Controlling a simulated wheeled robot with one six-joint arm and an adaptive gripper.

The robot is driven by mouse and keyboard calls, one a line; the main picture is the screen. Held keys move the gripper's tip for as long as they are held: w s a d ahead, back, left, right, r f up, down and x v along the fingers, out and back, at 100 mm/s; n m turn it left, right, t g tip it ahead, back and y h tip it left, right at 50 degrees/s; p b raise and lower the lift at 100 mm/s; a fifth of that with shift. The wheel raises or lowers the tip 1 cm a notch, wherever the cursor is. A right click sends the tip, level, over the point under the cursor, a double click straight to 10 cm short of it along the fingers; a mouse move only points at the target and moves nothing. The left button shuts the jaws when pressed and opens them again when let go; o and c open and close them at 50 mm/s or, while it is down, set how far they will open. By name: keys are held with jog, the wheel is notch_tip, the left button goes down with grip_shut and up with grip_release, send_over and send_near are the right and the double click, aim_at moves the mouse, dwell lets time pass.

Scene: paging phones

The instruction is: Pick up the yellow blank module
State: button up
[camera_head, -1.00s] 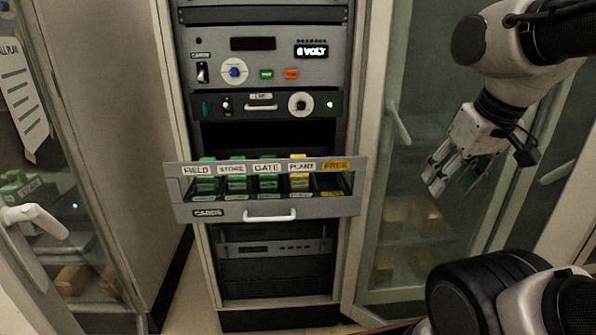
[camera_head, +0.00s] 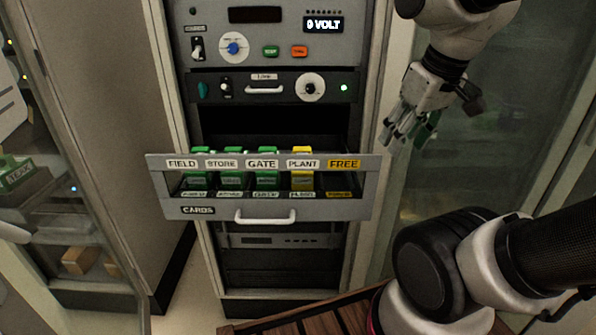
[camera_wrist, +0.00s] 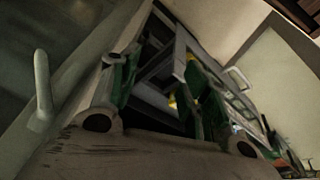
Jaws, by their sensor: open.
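The yellow blank module (camera_head: 302,177) stands in the PLANT slot of the pulled-out CARDS drawer (camera_head: 222,210), right of several green modules (camera_head: 266,178). The FREE slot (camera_head: 338,187) at the right end of the drawer looks empty. My gripper (camera_head: 408,133) is open and empty, up and right of the drawer and apart from it. The wrist view shows its two green-padded fingers (camera_wrist: 160,72) spread, with the drawer tilted beyond them. A small yellow patch (camera_wrist: 172,102) shows beside the right finger, probably the module, mostly hidden.
The rack panel (camera_head: 265,92) above the drawer carries knobs and a handle. A glass door (camera_head: 475,150) stands open at the right, with its frame close to my gripper. A wooden surface (camera_head: 310,322) lies at the bottom. Free room lies in front of the drawer.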

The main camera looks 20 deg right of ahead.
jog(key=w+a+n+g, duration=0.2)
jog(key=w+a+n, duration=0.3)
jog(key=w+n, duration=0.3)
jog(key=n+g, duration=0.2)
jog(key=n, duration=0.3)
send_over(309, 148)
notch_tip(309, 148, down, 2)
notch_tip(309, 148, down, 8)
jog(key=shift+r, duration=0.2)
grip_shut()
